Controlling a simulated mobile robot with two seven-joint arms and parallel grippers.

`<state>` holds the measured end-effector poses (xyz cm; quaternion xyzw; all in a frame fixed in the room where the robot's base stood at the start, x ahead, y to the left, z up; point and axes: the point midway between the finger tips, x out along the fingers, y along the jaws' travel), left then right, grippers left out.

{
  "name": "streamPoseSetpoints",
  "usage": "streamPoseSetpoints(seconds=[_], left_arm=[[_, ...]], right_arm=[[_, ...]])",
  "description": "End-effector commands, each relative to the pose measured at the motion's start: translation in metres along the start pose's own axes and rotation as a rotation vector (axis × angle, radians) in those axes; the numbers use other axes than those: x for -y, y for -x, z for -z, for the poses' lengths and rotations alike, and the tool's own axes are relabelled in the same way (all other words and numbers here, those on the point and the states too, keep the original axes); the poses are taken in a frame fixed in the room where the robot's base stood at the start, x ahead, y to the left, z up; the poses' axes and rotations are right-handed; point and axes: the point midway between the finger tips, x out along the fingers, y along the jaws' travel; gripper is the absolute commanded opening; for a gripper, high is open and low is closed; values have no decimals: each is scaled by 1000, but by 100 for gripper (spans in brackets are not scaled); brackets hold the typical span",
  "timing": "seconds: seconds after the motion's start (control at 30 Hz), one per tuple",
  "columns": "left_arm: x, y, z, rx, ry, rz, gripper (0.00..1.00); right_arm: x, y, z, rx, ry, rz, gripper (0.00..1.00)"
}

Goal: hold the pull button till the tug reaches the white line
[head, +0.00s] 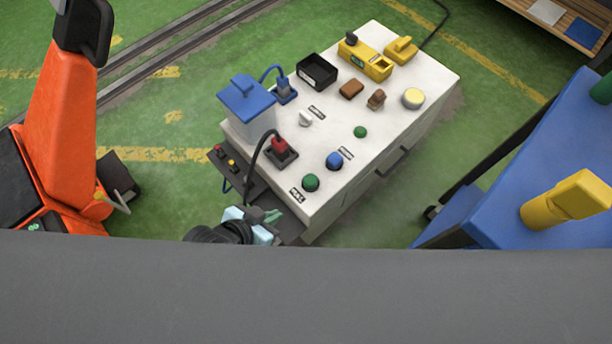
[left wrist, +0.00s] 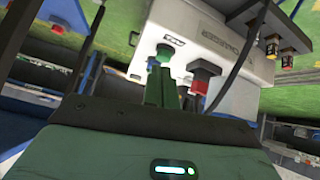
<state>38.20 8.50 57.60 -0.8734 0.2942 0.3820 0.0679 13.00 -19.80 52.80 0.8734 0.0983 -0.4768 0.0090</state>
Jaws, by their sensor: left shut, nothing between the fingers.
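A green button (head: 310,182) sits at the near corner of a white console (head: 390,110), beside a small label that may read PULL. A green button also shows in the left wrist view (left wrist: 165,52), just past my fingertips. My left gripper (head: 272,216) is shut and empty, low in front of the console's near corner. In the left wrist view its green fingers (left wrist: 163,88) point at that button; I cannot tell whether they touch it. My right gripper is not in view. I cannot pick out the white line or surely identify the tug.
The console top also holds a blue button (head: 334,160), a red switch or plug (head: 280,146), a blue-lidded box (head: 247,100), a black tray (head: 316,72) and a yellow device (head: 366,58). An orange machine (head: 62,110) stands left, a blue cart (head: 540,160) right. Rails (head: 150,60) run behind.

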Motion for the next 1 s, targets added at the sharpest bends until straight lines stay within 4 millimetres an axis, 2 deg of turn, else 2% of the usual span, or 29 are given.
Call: streamPoseSetpoints(seconds=[0.03,0.2,0.4,0.57,0.87,1.0], left_arm=[[5,-4,17,-6,-33,-7,0],[13,-13,58,-6,-123,-34,0],[19,-16,84,2,-187,-48,0],[20,-16,90,4,-203,-52,0],[20,-17,90,4,-203,-52,0],[20,-23,90,5,-202,-52,0]], right_arm=[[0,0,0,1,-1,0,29],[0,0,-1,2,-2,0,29],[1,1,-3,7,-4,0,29],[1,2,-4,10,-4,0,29],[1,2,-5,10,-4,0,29],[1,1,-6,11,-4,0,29]])
